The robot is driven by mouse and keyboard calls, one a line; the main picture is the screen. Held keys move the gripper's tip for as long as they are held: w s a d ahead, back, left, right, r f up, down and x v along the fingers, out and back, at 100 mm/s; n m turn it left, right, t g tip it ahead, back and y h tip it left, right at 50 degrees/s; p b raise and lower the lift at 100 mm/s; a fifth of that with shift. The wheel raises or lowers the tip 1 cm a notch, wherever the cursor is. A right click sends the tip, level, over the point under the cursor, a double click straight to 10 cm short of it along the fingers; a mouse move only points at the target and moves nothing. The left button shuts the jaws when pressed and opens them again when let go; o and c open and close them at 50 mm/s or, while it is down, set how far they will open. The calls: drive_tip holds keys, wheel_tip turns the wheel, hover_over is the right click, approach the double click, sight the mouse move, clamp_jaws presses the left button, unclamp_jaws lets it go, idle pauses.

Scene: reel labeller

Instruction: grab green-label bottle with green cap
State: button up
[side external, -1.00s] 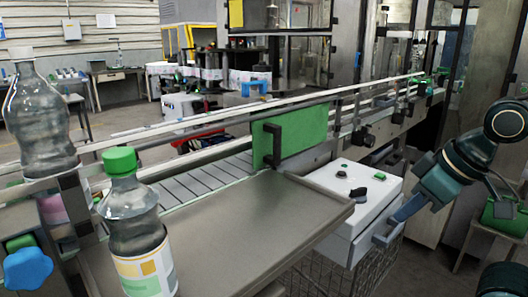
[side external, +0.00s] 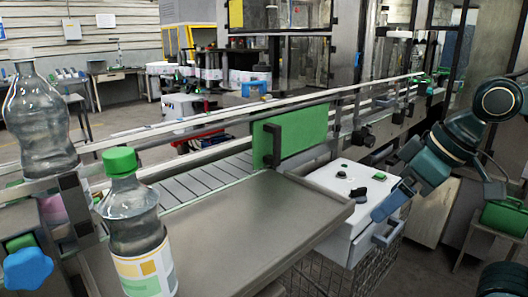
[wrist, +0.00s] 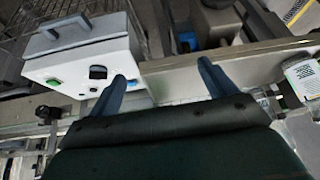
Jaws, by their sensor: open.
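The bottle with the green cap (side external: 138,222) stands upright at the front left, beside the metal tray. It is clear, with a white, yellow and green label; its bottom is cut off by the frame. My gripper (side external: 392,198) is open and empty at the right, by the white control box, well apart from the bottle. In the wrist view my two fingers (wrist: 164,76) are spread with nothing between them. A labelled bottle (wrist: 303,76) is partly in view at the right edge there; its cap cannot be made out clearly.
A clear bottle without a green cap (side external: 38,120) stands behind at left. The metal tray (side external: 250,225) is bare. A green panel with a black handle (side external: 300,137) stands at its back edge. The control box (side external: 345,195) lies between tray and gripper. Conveyor rails run behind.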

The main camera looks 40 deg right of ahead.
drive_tip(key=w+a+r+n+g+y, duration=0.1)
drive_tip(key=w+a+r+n+y, duration=0.2)
drive_tip(key=a+r, duration=0.35)
drive_tip(key=w+a+r+n+y, duration=0.1)
drive_tip(key=w+a+r+n, duration=0.1)
drive_tip(key=w+a+r, duration=0.45)
drive_tip(key=n+g+y, duration=0.1)
drive_tip(key=n+g, duration=0.1)
drive_tip(key=n, duration=0.6)
approach(152, 189)
drive_tip(key=shift+d+r, duration=0.45)
drive_tip(key=shift+r, duration=0.15)
drive_tip(key=shift+a+f, duration=0.1)
drive_tip(key=shift+f, duration=0.05)
drive_tip(key=shift+m, duration=0.3)
drive_tip(key=shift+x, duration=4.15)
drive_tip(key=shift+s+a, duration=0.1)
drive_tip(key=shift+x, duration=2.5)
drive_tip(key=shift+c, duration=0.2)
